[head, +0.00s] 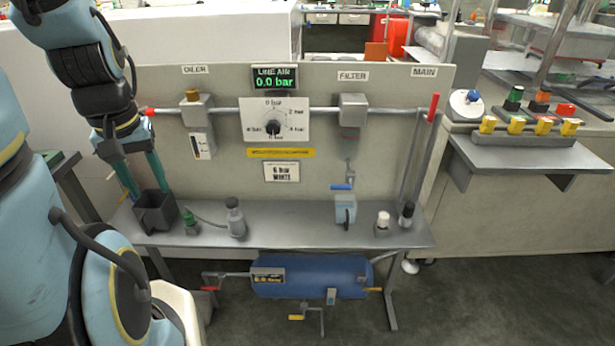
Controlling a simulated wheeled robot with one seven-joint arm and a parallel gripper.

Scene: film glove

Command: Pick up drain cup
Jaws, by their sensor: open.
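A dark grey, open-topped square cup (155,213), which looks like the drain cup, stands upright at the left end of the grey bench shelf (285,233). My gripper (150,192) points down over it from the upper left. Its two teal fingers are spread apart, with their tips close to the cup's rim at the left and the back. I cannot tell whether the fingers touch the cup. The gap between them looks empty.
The air-line panel (222,158) rises behind. A blue tank (312,276) is below. Shelf between the grey bottle and blue container is clear.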

